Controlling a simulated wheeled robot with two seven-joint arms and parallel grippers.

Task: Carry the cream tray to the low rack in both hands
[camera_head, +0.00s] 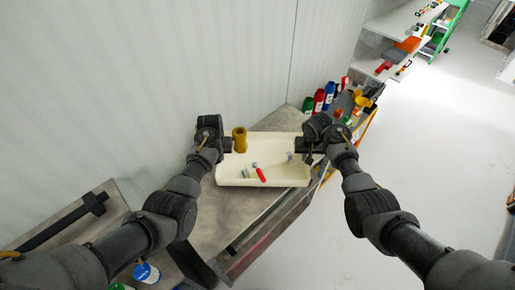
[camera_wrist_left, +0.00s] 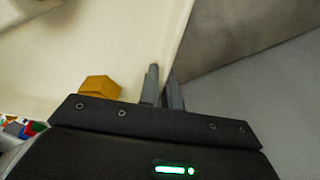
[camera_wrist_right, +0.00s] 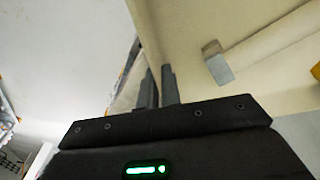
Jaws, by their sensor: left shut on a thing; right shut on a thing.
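The cream tray (camera_head: 262,180) sits on or just above the grey bench in the head view; I cannot tell which. A mustard-yellow cup-like piece (camera_head: 239,139), a red-handled tool (camera_head: 261,174) and a grey-headed piece (camera_head: 290,157) are in it. My left gripper (camera_head: 227,145) is shut on the tray's left wall; in the left wrist view its fingers (camera_wrist_left: 163,88) straddle the cream rim. My right gripper (camera_head: 304,146) is shut on the tray's right wall, and its fingers (camera_wrist_right: 158,88) pinch the rim in the right wrist view.
The grey bench (camera_head: 226,208) runs along the pale wall. Red, blue and green bottles (camera_head: 319,100) and orange items stand behind the tray at right. Shelves (camera_head: 392,24) and a green cart (camera_head: 440,35) are far off. The white floor (camera_head: 430,150) at right is open.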

